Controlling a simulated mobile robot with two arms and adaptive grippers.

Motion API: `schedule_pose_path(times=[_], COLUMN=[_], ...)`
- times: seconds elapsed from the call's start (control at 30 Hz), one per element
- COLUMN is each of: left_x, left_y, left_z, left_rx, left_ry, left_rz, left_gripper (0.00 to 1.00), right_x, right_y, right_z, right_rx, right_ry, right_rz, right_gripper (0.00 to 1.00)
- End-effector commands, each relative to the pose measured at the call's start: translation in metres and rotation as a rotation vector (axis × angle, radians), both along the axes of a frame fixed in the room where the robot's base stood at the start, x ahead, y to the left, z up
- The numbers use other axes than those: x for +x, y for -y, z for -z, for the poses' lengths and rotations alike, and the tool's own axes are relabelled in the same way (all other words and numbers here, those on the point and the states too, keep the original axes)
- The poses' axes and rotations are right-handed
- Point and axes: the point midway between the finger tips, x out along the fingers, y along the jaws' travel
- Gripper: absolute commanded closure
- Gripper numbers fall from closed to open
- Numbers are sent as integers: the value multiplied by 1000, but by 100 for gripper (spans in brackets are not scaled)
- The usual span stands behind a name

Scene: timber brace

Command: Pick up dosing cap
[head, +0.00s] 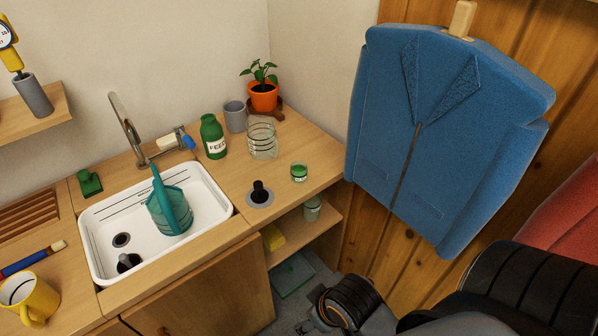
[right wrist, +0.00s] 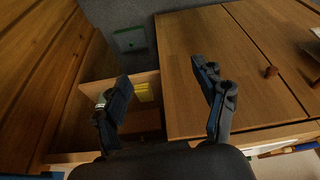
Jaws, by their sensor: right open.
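A small clear cup with a green band or contents (head: 299,172), which looks like the dosing cap, stands on the worktop near its right edge in the head view. The green FEED bottle (head: 213,137) stands behind it to the left. My right gripper (right wrist: 165,92) is open and empty in the right wrist view, facing the cabinet front and the open shelf. A small pale object (right wrist: 102,99) shows partly behind its left finger; I cannot tell what it is. My left gripper is not in view.
A clear ribbed jar (head: 262,138), grey cup (head: 236,116) and potted plant (head: 264,96) stand behind. A black plug-like knob (head: 260,194) is left of the cup. The sink (head: 97,210) holds a teal watering can (head: 169,208). Another clear container (head: 312,209) sits on the shelf below.

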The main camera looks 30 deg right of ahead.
Motion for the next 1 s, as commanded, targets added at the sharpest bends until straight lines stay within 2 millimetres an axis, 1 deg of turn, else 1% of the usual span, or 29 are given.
schedule_pose_path(times=[0.03, 0.07, 0.1, 0.2, 0.27, 0.4, 0.47, 0.57, 0.63, 0.67, 0.73, 0.77, 0.83, 0.87, 0.93, 0.97, 1.0], left_x=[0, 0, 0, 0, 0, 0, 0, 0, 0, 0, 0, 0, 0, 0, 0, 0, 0], left_y=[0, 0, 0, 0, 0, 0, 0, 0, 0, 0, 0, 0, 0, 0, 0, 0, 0], left_z=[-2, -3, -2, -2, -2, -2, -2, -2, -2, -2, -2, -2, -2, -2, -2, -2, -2], left_rx=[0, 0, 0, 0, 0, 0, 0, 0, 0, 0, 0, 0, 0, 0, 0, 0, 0], left_ry=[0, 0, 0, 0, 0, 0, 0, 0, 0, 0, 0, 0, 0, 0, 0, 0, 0], left_rz=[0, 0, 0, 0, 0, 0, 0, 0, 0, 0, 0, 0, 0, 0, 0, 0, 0], left_gripper=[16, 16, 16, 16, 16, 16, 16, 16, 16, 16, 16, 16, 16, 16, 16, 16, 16], right_x=[7, 15, 25, 48, 60, 92, 107, 136, 159, 170, 194, 203, 222, 229, 242, 245, 249], right_y=[-9, -18, -29, -50, -62, -87, -96, -109, -112, -111, -101, -94, -70, -58, -27, -13, 5], right_z=[-20, -27, -31, -39, -45, -62, -72, -94, -115, -124, -145, -152, -164, -167, -165, -161, -154], right_rx=[31, 59, 92, 155, 191, 269, 301, 351, 376, 382, 375, 361, 314, 286, 201, 161, 101], right_ry=[48, 89, 135, 240, 303, 475, 561, 736, 885, 954, 1112, 1172, 1289, 1328, 1384, 1392, 1390], right_rz=[-35, -71, -113, -189, -225, -292, -313, -323, -302, -280, -202, -158, -31, 31, 189, 259, 350], right_gripper=[29, 29, 29, 29, 29, 29, 29, 29, 29, 29, 29, 29, 29, 29, 29, 29, 29])
